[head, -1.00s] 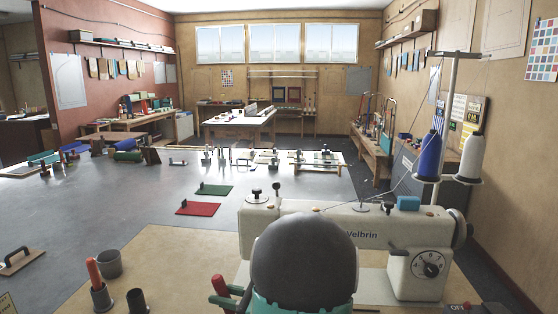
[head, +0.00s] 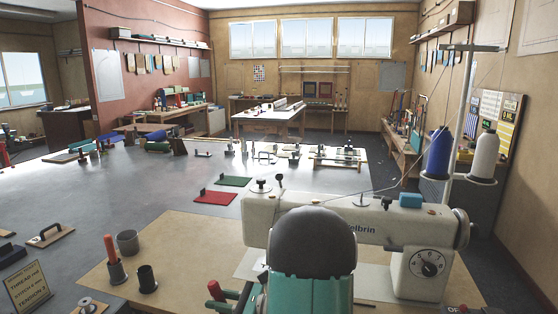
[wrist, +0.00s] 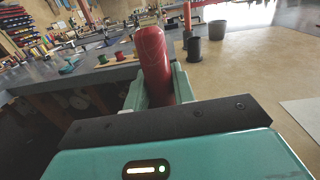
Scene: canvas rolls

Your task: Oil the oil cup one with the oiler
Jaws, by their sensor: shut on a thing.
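A red cylinder, which looks like the oiler (wrist: 152,65), is held between the teal fingers of my gripper (wrist: 150,88) in the wrist view. In the head view a dark red piece of it (head: 215,291) shows left of my arm, low over the tan board; most of my gripper is hidden there. The white sewing machine (head: 345,232) stands just beyond my arm. I cannot tell which is oil cup one.
A grey cup (head: 127,242), a dark cup (head: 147,279) and an orange-red stick (head: 111,252) in a holder stand on the tan board at left. A lettered sign (head: 30,287) stands lower left. Blue (head: 440,152) and white (head: 484,157) thread cones rise at right.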

